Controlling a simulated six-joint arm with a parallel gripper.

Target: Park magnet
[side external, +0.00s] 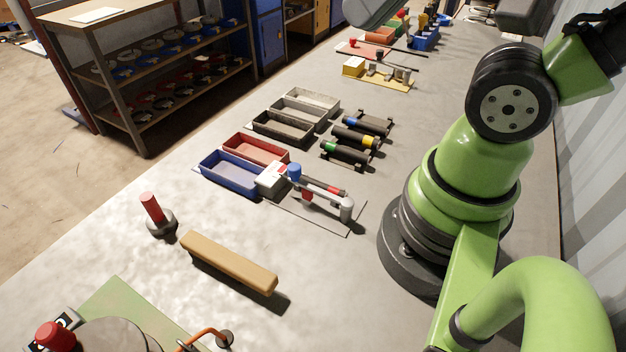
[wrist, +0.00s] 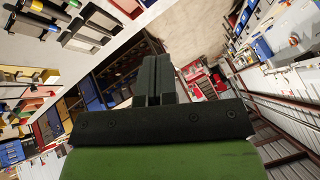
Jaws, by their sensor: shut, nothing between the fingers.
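A round grey disc with an upright red handle (side external: 153,208), which looks like the magnet, stands on the bench at the left in the side external view. It is upright and nothing touches it. My gripper (wrist: 155,62) shows in the wrist view with its two dark fingers together and nothing between them. It points out over the room, away from the disc. In the side external view my arm rises at the right and I cannot make out the fingertips. I cannot pick out the disc in the wrist view.
A tan bar (side external: 228,262) lies near the disc. Blue (side external: 229,185) and red (side external: 255,152) trays and grey trays (side external: 283,128) stand mid-bench. Beside them are a grey pipe fixture (side external: 322,196) and several dark cable pieces (side external: 346,152). A green mat (side external: 118,298) lies at the front.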

